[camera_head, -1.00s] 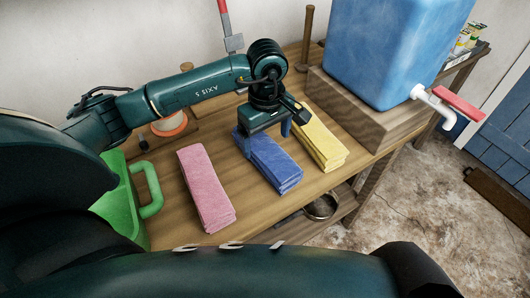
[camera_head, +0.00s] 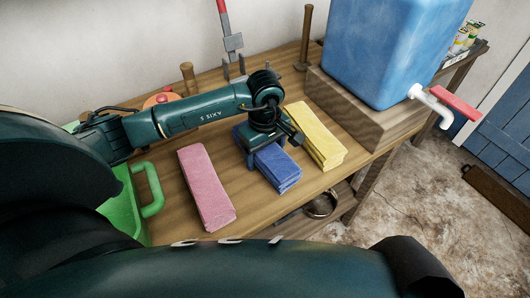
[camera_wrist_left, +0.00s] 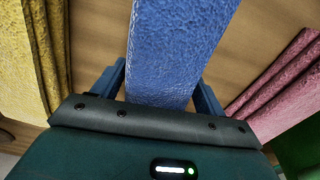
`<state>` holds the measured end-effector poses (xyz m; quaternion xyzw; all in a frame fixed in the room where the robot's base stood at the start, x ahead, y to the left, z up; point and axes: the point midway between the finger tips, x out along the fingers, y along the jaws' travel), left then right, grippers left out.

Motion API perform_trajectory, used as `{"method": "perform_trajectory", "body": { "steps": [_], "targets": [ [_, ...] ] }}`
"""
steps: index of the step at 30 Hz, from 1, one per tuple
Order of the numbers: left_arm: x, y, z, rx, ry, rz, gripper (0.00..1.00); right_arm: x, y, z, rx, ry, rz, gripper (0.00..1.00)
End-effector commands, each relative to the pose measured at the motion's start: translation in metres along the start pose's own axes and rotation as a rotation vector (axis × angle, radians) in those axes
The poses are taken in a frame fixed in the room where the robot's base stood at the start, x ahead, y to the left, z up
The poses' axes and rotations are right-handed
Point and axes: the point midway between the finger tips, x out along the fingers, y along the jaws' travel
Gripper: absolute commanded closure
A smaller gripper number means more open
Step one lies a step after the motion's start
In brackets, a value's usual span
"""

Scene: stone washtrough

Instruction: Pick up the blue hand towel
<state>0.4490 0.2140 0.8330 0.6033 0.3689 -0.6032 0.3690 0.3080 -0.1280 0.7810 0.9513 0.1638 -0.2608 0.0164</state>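The blue hand towel (camera_head: 279,168) lies folded on the wooden table between the pink and yellow towels. My left gripper (camera_head: 262,147) is over its far half and hides that part in the head view. In the left wrist view the blue towel (camera_wrist_left: 178,45) runs between the two fingers of my left gripper (camera_wrist_left: 160,88), one on each side. The fingers are spread, with narrow gaps beside the towel, and it rests on the table. My right gripper is in neither view.
A pink towel (camera_head: 207,188) lies to the left and a yellow towel (camera_head: 315,136) close on the right. A blue water container (camera_head: 385,50) stands on a wooden block (camera_head: 365,120) at the right. A green container (camera_head: 125,205) is at the left.

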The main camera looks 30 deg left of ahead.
Motion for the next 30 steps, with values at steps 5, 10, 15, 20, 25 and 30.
{"method": "perform_trajectory", "body": {
  "steps": [5, 10, 15, 20, 25, 30],
  "targets": [
    [0.000, 0.000, 0.000, 0.000, 0.000, 0.000, 0.42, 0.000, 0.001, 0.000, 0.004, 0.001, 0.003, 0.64],
    [0.000, 0.000, 0.000, 0.000, 0.000, 0.000, 0.56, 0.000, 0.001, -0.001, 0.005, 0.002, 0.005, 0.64],
    [-0.001, 0.000, 0.000, 0.000, 0.000, 0.001, 0.65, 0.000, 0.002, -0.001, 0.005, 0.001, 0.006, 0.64],
    [-0.002, 0.000, 0.000, 0.000, 0.001, 0.001, 0.65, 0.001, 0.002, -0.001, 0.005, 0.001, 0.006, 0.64],
    [-0.020, 0.001, -0.001, 0.000, 0.003, 0.006, 0.65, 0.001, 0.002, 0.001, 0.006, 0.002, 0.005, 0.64],
    [-0.055, 0.001, -0.001, 0.001, 0.004, 0.007, 0.65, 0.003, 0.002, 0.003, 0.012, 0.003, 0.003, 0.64]
  ]
}}
